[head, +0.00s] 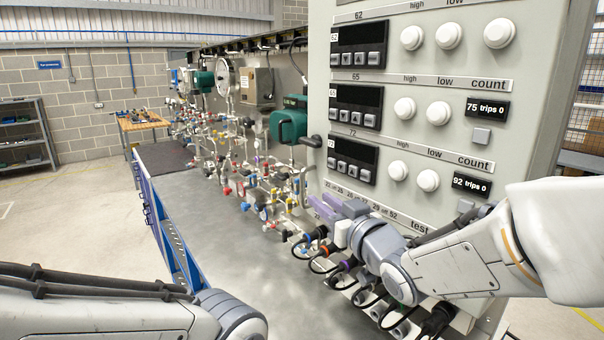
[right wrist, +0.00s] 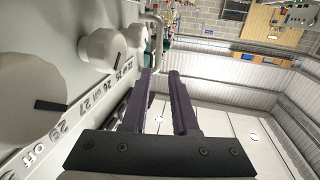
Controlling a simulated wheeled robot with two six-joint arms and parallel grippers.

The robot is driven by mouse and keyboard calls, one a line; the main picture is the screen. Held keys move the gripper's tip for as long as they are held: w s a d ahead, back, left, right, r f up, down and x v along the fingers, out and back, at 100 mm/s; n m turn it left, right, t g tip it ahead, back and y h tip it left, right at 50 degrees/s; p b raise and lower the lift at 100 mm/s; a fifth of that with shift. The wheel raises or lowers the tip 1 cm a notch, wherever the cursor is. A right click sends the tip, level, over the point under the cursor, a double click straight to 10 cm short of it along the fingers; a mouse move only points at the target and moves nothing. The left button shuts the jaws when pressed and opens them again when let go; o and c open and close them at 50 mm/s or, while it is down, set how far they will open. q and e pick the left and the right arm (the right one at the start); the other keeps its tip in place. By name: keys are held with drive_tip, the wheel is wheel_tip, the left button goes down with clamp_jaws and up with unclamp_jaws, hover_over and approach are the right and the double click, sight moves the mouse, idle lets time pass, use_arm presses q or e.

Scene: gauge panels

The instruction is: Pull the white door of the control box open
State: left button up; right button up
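The white door of the control box (head: 345,100) fills the right of the head view and looks closed. A grey bar handle (head: 312,141) stands out at its left edge. It also shows in the right wrist view (right wrist: 155,32), beyond the fingertips. My right gripper (head: 328,206) is below the handle, in front of the door's lower left part. Its two purple fingers (right wrist: 161,72) are apart with nothing between them, and it does not hold the handle. My left arm shows at the lower left of the head view, but its gripper is out of the picture.
White round knobs (head: 448,36) and black displays (head: 359,45) stick out from the door. Cables and plugs (head: 345,265) hang below my right gripper. A long grey bench (head: 215,255) with pipes and valves (head: 260,180) runs back to the left. Open floor lies left of it.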

sight(304, 183)
drive_tip(key=p+x, duration=0.1)
drive_tip(key=x, duration=0.2)
drive_tip(key=p+x, duration=0.2)
drive_tip(key=x, duration=0.1)
drive_tip(key=p+x, duration=0.1)
drive_tip(key=x, duration=0.2)
drive_tip(key=shift+w+d+r, duration=0.2)
drive_tip(key=shift+w+r, duration=0.05)
drive_tip(key=shift+r, duration=0.1)
drive_tip(key=shift+w+a+f+p, duration=0.1)
drive_tip(key=shift+w+a+p, duration=0.25)
drive_tip(key=shift+w, duration=0.2)
clamp_jaws()
idle(0.5)
